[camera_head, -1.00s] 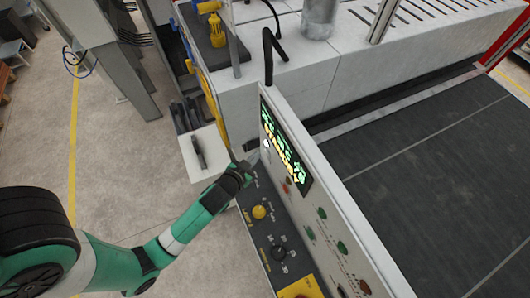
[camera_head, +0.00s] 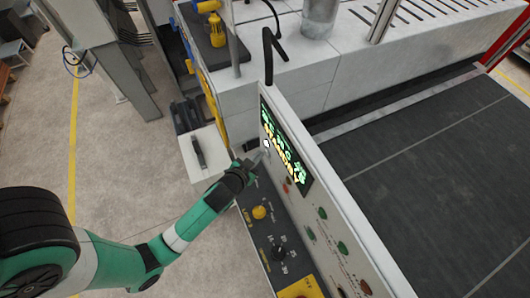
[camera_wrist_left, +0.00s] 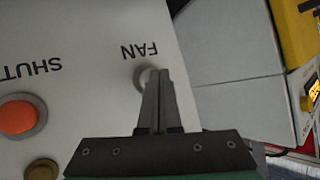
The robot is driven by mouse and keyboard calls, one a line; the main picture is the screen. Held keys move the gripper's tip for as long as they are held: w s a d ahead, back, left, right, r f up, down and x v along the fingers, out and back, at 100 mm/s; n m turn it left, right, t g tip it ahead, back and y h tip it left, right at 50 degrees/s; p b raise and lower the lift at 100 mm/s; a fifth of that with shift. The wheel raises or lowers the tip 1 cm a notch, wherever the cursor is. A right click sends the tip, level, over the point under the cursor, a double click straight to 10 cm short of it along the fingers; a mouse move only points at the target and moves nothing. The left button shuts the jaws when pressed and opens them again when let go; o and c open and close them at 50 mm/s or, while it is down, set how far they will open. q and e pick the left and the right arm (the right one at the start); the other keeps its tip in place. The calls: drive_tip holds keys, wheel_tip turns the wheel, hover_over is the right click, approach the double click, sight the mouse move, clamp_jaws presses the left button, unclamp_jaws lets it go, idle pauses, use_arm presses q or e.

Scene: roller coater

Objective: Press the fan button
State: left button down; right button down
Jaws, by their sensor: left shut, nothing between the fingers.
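The fan button is a small pale round button (camera_wrist_left: 143,74) beside the printed word FAN in the left wrist view, partly hidden by my fingertips. My left gripper (camera_wrist_left: 157,75) is shut and empty, with its tips over the button; I cannot tell whether they touch it. My right gripper does not show.
An orange button (camera_wrist_left: 18,117) and a brass-coloured knob (camera_wrist_left: 41,170) lie left of the fingers. Below the panel, a dark console carries a yellow knob (camera_head: 259,212) and a black dial (camera_head: 278,253). The dark conveyor belt (camera_head: 430,180) lies behind the panel.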

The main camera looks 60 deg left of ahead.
use_arm(q)
drive_tip(key=shift+w, duration=0.25)
drive_tip(key=shift+s, duration=0.1)
idle(0.5)
drive_tip(key=shift+s+p, duration=0.3)
drive_tip(key=shift+s, duration=0.4)
drive_tip(key=s+p, duration=0.2)
drive_tip(key=s, duration=0.3)
drive_tip(key=shift+a, duration=0.2)
idle(0.7)
